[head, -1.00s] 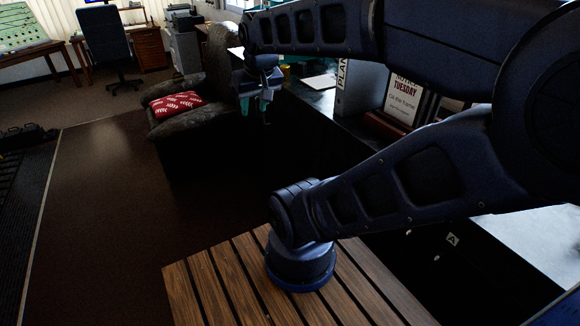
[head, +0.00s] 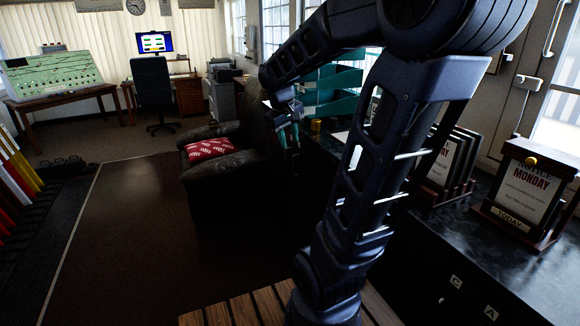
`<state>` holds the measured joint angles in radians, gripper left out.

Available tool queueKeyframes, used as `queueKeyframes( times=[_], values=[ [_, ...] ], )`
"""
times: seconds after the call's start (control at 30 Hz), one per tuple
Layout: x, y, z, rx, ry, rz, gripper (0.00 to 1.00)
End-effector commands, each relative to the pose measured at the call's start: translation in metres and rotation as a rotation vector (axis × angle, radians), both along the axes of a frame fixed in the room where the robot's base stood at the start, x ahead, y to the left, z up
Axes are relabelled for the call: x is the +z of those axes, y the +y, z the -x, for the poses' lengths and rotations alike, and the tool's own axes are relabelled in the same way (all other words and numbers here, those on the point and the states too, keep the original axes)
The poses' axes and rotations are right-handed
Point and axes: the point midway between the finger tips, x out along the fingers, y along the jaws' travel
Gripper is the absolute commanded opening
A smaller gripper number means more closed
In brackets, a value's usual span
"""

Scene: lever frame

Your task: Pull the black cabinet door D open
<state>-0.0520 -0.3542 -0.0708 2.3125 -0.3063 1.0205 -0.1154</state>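The black cabinet (head: 425,265) runs along the right side under a dark worktop. Its front carries small white labels, a C (head: 455,282) and an A (head: 491,312), near the bottom right. No label D can be made out; part of the front is hidden behind my arm or lost in shadow. My gripper (head: 290,138) hangs beyond my arm, in front of the worktop's far part and to the right of the armchair. It is small and dark here, so its opening is unclear. No held thing can be made out.
A dark armchair (head: 215,185) with a red cushion (head: 210,149) stands left of my gripper. Notice boards (head: 525,195) and teal trays (head: 330,85) stand on the worktop. Brown floor (head: 130,240) is open at left. Coloured levers (head: 18,165) line the left edge.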

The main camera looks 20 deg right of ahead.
Motion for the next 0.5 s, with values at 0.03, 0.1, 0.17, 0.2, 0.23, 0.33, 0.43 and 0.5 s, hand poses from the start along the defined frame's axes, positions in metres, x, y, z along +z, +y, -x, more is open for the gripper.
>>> queueKeyframes(
  times=[0.03,0.1,0.17,0.2,0.23,0.33,0.43,0.5],
  values=[
    [-0.003,-0.005,-0.013,0.014,0.024,0.024,0.32],
    [-0.007,-0.012,-0.029,0.036,0.054,0.059,0.32],
    [-0.010,-0.018,-0.043,0.055,0.081,0.089,0.32],
    [-0.012,-0.022,-0.052,0.067,0.098,0.109,0.32],
    [-0.014,-0.025,-0.059,0.077,0.111,0.124,0.32],
    [-0.021,-0.035,-0.081,0.109,0.155,0.176,0.32],
    [-0.030,-0.044,-0.105,0.141,0.199,0.226,0.32],
    [-0.036,-0.050,-0.121,0.165,0.232,0.263,0.32]
  ],
)
